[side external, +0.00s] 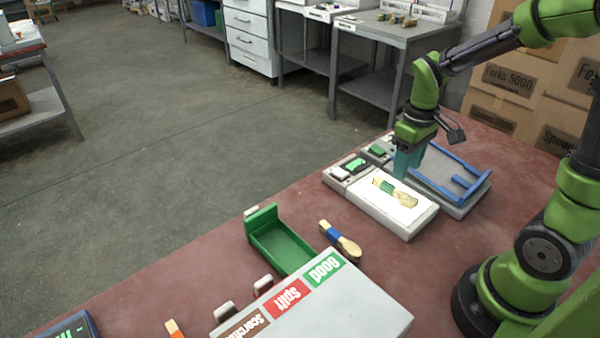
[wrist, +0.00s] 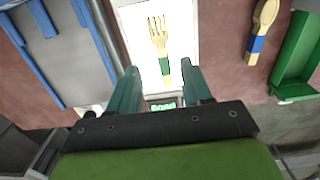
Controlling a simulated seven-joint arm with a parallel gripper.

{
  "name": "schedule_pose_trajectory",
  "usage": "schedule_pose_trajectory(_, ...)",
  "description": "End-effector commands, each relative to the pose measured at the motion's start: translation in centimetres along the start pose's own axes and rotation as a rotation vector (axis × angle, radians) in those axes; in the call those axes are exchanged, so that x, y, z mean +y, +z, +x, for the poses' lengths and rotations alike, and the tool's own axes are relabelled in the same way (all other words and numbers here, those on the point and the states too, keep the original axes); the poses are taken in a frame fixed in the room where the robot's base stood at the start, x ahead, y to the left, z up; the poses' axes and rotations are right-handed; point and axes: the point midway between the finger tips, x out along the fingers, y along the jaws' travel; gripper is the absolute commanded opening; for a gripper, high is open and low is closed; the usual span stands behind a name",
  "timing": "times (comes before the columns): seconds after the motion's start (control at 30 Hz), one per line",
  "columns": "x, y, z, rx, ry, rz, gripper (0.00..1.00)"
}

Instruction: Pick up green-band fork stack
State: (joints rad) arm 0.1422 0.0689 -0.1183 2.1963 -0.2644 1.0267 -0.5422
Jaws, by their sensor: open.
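The green-band fork stack (side external: 397,192) lies flat on a bright white lit plate (side external: 401,222). In the wrist view the wooden fork (wrist: 158,38) has its tines pointing up the picture and its green band (wrist: 164,66) near the fingertips. My gripper (side external: 407,162) hangs above the far-left end of the plate, with teal fingers pointing down. In the wrist view the fingers (wrist: 160,74) are spread apart, one to each side of the handle's line, with nothing between them. The height gap to the fork is hard to judge.
A blue-railed grey tray (side external: 470,187) stands right of the plate. A blue-band spoon stack (side external: 341,241) lies on the red table by a green tray (side external: 284,252). A box labelled Good, Split and Scorched (side external: 350,304) stands in front. An orange-banded wooden piece (side external: 174,329) lies lower left.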

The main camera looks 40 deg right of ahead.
Motion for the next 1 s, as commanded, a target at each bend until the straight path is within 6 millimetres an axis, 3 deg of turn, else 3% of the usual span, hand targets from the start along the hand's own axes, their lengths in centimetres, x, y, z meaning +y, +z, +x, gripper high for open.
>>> schedule_pose_trajectory(0.1,0.0,0.0,1.5,-0.002,0.0,0.001,0.49)
schedule_pose_trajectory(0.27,0.0,-0.1,2.4,-0.001,0.0,0.001,0.49)
schedule_pose_trajectory(0.6,-0.2,-0.7,6.9,-0.002,0.0,0.0,0.49)
schedule_pose_trajectory(0.87,-0.2,-0.8,7.2,0.002,0.0,0.002,0.49)
schedule_pose_trajectory(1.0,-0.2,-0.8,7.2,0.002,0.0,0.002,0.32)
